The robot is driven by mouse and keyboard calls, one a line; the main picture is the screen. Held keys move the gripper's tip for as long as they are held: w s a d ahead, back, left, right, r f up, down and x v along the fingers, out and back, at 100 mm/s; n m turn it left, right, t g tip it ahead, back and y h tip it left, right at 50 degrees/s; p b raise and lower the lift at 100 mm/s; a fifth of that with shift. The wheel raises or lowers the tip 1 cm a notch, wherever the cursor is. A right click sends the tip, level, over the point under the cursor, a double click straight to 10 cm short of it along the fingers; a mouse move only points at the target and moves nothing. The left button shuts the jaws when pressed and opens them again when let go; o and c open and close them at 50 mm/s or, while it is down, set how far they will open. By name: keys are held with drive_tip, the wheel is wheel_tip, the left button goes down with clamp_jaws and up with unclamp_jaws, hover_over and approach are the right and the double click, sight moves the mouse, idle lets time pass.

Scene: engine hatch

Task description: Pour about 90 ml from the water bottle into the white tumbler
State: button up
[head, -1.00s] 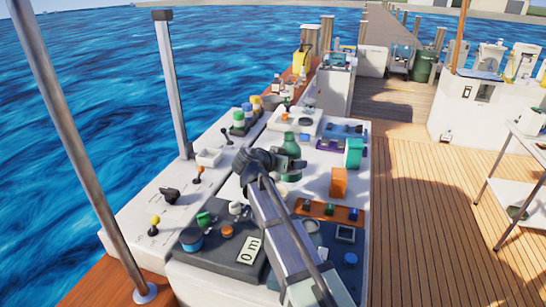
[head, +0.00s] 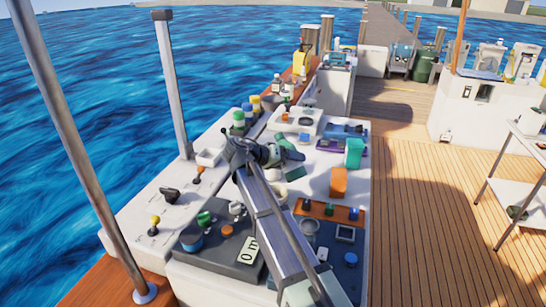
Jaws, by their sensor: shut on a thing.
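My gripper (head: 268,155) is over the middle of the white console, shut on a green bottle (head: 290,150), which I take for the water bottle. The bottle is tipped far over, its visible end pointing right and slightly down. My gripper hides its other end. A dark green flat patch (head: 295,174) lies on the console just below it in the picture. I cannot pick out the white tumbler for sure; my arm covers part of the console. No stream of water can be made out.
An orange block (head: 339,182) and a green block (head: 354,153) stand to the right. An orange switch strip (head: 329,210) lies nearer. Several small bottles stand at the far left edge. A metal post (head: 173,85) rises at the left.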

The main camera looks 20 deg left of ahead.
drive_tip(key=shift+s+d+f+n+g+h, duration=0.35)
drive_tip(key=shift+d+f+n+g+h, duration=0.1)
drive_tip(key=shift+n+h, duration=0.45)
drive_tip(key=shift+s+d+n, duration=0.1)
drive_tip(key=shift+d+n, duration=0.05)
drive_tip(key=shift+n, duration=0.55)
drive_tip(key=shift+f+n+h, duration=0.1)
drive_tip(key=shift+n+h, duration=0.3)
drive_tip(key=shift+h, duration=0.1)
drive_tip(key=shift+w+a+n+g+h, duration=0.2)
drive_tip(key=shift+a+n+g+h, duration=0.05)
drive_tip(key=shift+a+n+h, duration=0.05)
drive_tip(key=shift+r+n, duration=0.3)
drive_tip(key=shift+r, duration=0.2)
drive_tip(key=shift+d+h, duration=0.1)
drive_tip(key=shift+h, duration=0.2)
drive_tip(key=shift+s+d+r, duration=0.1)
drive_tip(key=shift+s+d, duration=0.05)
drive_tip(key=shift+s, duration=0.05)
drive_tip(key=shift+s+d, duration=0.1)
drive_tip(key=shift+r+n+h, duration=0.3)
drive_tip(key=shift+r+n, duration=0.1)
drive_tip(key=shift+n, duration=0.1)
idle(0.7)
